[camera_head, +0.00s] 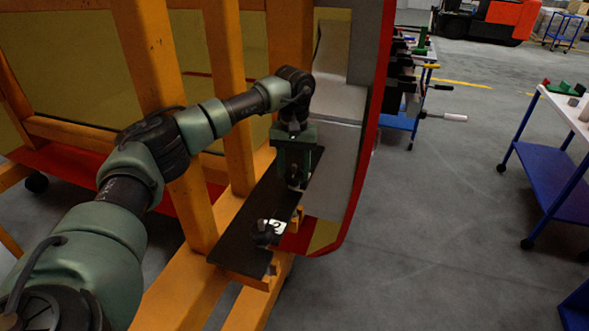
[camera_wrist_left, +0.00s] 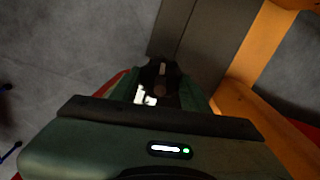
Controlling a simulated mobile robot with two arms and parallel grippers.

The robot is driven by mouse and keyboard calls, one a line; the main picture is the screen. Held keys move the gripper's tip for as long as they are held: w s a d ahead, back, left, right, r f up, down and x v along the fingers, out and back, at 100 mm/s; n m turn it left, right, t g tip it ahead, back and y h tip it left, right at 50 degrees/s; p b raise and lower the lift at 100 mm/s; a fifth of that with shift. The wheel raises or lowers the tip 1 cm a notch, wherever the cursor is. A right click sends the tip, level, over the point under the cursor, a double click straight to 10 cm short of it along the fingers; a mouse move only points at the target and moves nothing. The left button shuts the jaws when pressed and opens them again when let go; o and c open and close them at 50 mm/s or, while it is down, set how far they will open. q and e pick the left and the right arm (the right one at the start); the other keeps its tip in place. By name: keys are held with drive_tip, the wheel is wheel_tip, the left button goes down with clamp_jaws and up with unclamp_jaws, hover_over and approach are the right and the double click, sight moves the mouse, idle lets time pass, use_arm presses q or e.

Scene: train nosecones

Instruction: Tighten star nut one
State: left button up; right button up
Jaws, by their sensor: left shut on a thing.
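My left gripper (camera_head: 295,180) points down over the far part of a long black plate (camera_head: 238,240) on the orange frame. It is shut on a dark star nut, taken as star nut one (camera_wrist_left: 160,89), which the fingers mostly hide in the head view. In the left wrist view the nut sits between the fingertips of the left gripper (camera_wrist_left: 162,92), with a white label (camera_wrist_left: 145,96) beside it. A second black star nut (camera_head: 263,237) stands at the near part of the plate, next to a white label marked 2 (camera_head: 278,227). My right gripper is not in view.
The red-edged nosecone shell (camera_head: 372,110) rises just right of the gripper. Orange posts (camera_head: 228,90) stand close behind my left arm. Blue carts (camera_head: 545,180) stand to the right, with open grey floor (camera_head: 440,230) between.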

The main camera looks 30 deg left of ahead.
use_arm(q)
drive_tip(key=shift+s+f, duration=0.15)
drive_tip(key=shift+f, duration=0.05)
drive_tip(key=o, duration=1.4)
drive_tip(key=shift+r, duration=0.1)
drive_tip(key=shift+r, duration=0.15)
drive_tip(key=shift+r, duration=0.3)
wheel_tip(320, 180, up, 7)
drive_tip(key=shift+f+b, duration=0.1)
drive_tip(key=shift+b, duration=0.75)
